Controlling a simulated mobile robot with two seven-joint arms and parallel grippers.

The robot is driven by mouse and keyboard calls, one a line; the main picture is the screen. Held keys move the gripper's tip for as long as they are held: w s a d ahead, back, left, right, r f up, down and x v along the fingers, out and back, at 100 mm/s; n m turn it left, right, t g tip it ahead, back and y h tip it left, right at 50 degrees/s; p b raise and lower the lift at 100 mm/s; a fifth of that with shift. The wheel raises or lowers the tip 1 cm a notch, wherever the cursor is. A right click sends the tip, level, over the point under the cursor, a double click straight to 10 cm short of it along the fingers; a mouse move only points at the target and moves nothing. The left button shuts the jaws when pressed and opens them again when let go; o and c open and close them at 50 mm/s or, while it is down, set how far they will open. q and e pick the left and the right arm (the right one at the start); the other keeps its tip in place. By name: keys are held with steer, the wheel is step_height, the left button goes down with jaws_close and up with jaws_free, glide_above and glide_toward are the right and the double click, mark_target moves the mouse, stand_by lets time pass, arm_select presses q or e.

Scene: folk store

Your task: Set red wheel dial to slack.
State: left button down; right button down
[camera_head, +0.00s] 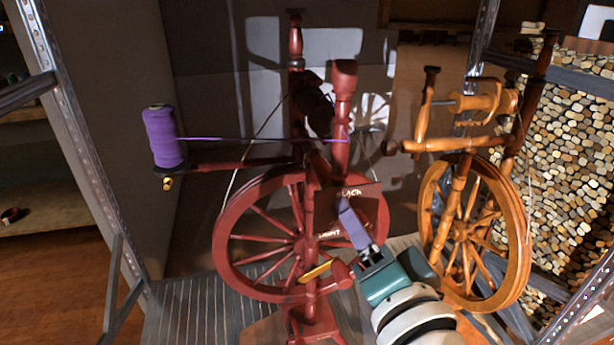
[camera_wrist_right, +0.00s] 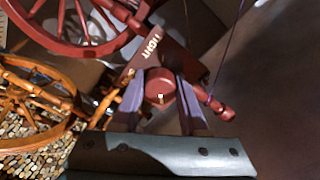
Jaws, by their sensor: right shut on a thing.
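The red spinning wheel (camera_head: 232,240) stands in the middle of the head view. Its dark red plate (camera_head: 372,197) reads SLACK at the top and TIGHT at the lower left. My right gripper (camera_head: 343,203) reaches the plate from the lower right and covers the dial in the head view. In the right wrist view the round red dial (camera_wrist_right: 159,84) sits between the purple fingers of my right gripper (camera_wrist_right: 160,78), which is shut on it. A small pale mark shows on the dial, on the side towards my palm. TIGHT shows beside the dial; SLACK cannot be made out there. My left gripper is not in view.
A purple thread spool (camera_head: 162,138) stands on the red wheel's left arm, its thread running right. An orange wooden spinning wheel (camera_head: 510,245) stands close on the right. Metal shelf posts (camera_head: 75,130) flank the scene. Stacked logs (camera_head: 570,150) fill the right.

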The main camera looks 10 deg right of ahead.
steer(key=n, duration=0.4)
steer(key=shift+n+p, duration=0.3)
steer(key=shift+p, duration=0.05)
steer(key=n, duration=0.4)
stand_by(0.4)
steer(key=shift+c, duration=2.2)
jaws_free()
steer(key=shift+s+p, duration=0.15)
steer(key=shift+p, duration=0.15)
steer(key=s+p, duration=0.1)
steer(key=s, duration=0.8)
steer(key=shift+s, duration=0.35)
steer(key=shift+d, duration=0.1)
